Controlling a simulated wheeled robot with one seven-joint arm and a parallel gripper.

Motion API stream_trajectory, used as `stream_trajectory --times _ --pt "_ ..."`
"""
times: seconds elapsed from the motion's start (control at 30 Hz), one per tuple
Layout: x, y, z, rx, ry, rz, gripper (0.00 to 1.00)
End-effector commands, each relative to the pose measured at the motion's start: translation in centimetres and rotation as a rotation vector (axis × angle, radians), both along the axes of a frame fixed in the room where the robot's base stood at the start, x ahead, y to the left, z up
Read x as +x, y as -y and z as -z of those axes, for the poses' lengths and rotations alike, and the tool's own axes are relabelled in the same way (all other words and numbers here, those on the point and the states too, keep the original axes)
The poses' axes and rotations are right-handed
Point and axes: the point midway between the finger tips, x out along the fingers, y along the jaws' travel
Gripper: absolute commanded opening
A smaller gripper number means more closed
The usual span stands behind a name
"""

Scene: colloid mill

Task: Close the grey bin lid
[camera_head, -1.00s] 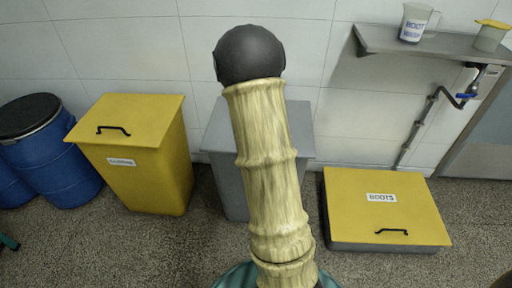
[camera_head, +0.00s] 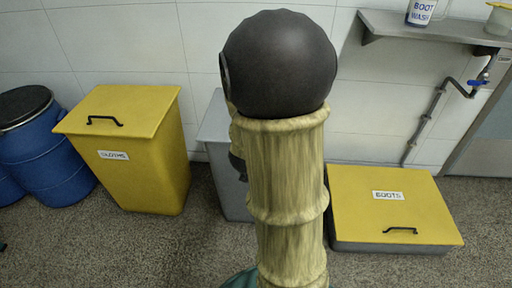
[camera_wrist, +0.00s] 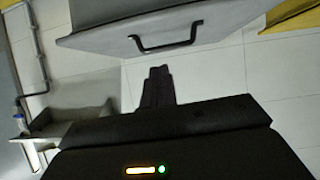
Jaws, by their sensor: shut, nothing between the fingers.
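The grey bin (camera_head: 228,185) stands against the wall between two yellow-lidded bins. My own arm covers most of it in the head view. The wrist view, which looks turned over, shows the grey lid (camera_wrist: 100,38) across the top, with a dark bar handle (camera_wrist: 166,42) near its lower picture edge. The lid's angle is hard to tell. My gripper (camera_wrist: 158,74) is shut and empty. Its fingertips appear just below the handle in the picture, with no clear contact. The gripper is hidden behind my arm in the head view.
The yellow gloves bin (camera_head: 145,170) stands left, beside blue drums (camera_head: 50,155). The low boots bin (camera_head: 390,207) stands right. A wall shelf (camera_head: 430,28) with a jug and a pipe (camera_head: 425,120) are at upper right. Floor shows in front of the bins.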

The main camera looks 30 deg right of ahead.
Motion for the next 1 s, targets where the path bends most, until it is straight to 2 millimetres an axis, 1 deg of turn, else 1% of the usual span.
stream_trajectory --times 0.03,0.4,1.0 --pt "-0.1 -0.1 0.4 0.000 0.005 -0.002 0.00" --pt "-0.8 -1.2 0.3 0.019 0.013 -0.020 0.00" --pt "-0.9 -1.3 0.1 0.022 0.011 -0.022 0.00"
